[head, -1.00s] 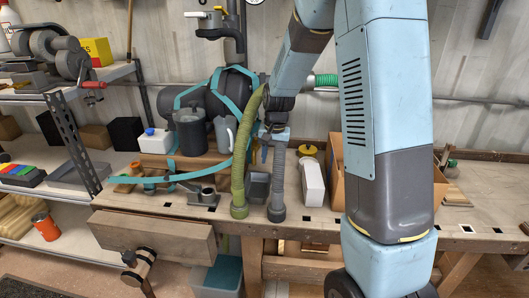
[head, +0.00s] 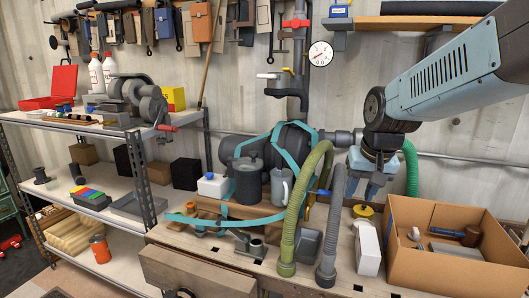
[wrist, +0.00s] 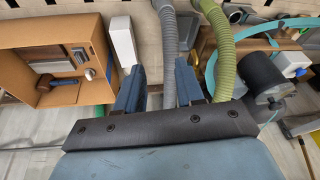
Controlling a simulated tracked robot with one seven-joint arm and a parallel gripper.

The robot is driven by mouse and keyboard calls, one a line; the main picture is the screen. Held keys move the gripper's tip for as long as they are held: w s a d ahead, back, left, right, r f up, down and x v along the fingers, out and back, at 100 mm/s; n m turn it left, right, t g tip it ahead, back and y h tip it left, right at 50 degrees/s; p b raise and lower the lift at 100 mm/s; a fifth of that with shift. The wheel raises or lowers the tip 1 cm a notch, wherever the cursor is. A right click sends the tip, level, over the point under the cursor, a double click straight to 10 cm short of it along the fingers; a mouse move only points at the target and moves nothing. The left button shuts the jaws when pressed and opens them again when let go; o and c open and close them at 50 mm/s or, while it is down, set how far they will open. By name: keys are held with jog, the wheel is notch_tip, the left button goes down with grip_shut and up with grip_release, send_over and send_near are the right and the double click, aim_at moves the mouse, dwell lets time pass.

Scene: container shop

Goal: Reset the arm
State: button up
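My arm reaches in from the right of the head view. My gripper (head: 366,186) points down above the workbench, left of the cardboard box (head: 415,275). In the wrist view my gripper (wrist: 159,82) shows two blue fingers spread apart with nothing between them. It is open and empty. A green hose (head: 306,205) and a grey hose (head: 331,235) stand just left of it in the head view. I cannot tell how near the gripper is to the grey hose.
The box holds a mallet (head: 460,236) and other items. A white block (head: 368,248) stands beside it. A dark tank with teal straps (head: 281,165) lies behind the hoses. Shelves (head: 160,128) stand at left. A gauge (head: 320,54) hangs on the wall.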

jog(key=s+d+r+n+t, duration=0.1)
jog(key=s+r+t, duration=0.1)
jog(key=s, duration=1)
jog(key=shift+s+d+r+h, duration=0.2)
jog(key=shift+r+h, duration=0.1)
jog(key=shift+r, duration=0.6)
jog(key=shift+o, duration=0.5)
jog(key=shift+s, duration=0.1)
